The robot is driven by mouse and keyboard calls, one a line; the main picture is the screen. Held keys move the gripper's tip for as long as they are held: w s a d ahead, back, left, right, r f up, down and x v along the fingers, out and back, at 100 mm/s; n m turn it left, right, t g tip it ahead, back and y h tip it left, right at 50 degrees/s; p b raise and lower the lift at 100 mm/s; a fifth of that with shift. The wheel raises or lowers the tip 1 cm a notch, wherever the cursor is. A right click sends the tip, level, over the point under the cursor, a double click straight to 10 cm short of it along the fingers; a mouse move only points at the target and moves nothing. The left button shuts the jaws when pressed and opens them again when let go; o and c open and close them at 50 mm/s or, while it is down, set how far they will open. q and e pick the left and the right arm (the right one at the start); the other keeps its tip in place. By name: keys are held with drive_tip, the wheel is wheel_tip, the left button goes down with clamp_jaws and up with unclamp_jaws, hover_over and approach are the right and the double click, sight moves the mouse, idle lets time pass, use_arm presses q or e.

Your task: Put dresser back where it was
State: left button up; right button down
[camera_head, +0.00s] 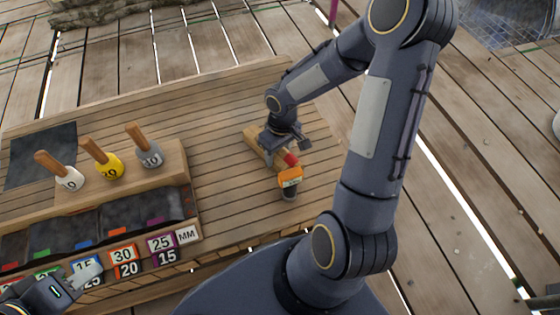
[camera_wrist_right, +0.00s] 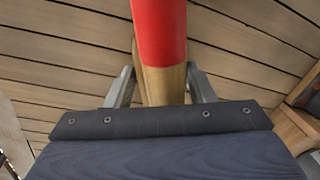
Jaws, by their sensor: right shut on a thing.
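The tool my right gripper holds, which I take to be the dresser (camera_head: 290,158), has a wooden shaft with a red section. My right gripper (camera_head: 284,145) is shut on it, low over the right part of the slatted table. In the right wrist view the wooden part (camera_wrist_right: 163,86) sits between the two fingers, with the red section (camera_wrist_right: 160,35) beyond. An orange, labelled piece (camera_head: 290,177) with a dark end is just below the red part; I cannot tell whether it is joined. My left gripper (camera_head: 84,273) is at the lower left by the numbered labels; its opening is unclear.
A wooden rack (camera_head: 110,185) on the left holds three wood-handled tools with white, yellow and grey numbered heads. In front of it are dark compartments (camera_head: 145,208) with coloured number labels. A dark mat (camera_head: 42,155) lies at far left. The table behind the rack is clear.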

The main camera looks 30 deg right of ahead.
drive_tip(key=shift+s+a+f+b, duration=0.1)
drive_tip(key=shift+s+f+b, duration=0.2)
drive_tip(key=shift+s+f, duration=0.4)
drive_tip(key=shift+f, duration=0.1)
drive_tip(key=shift+a, duration=0.1)
drive_tip(key=shift+f, duration=0.1)
drive_tip(key=c, duration=0.6)
unclamp_jaws()
drive_tip(key=shift+c, duration=0.2)
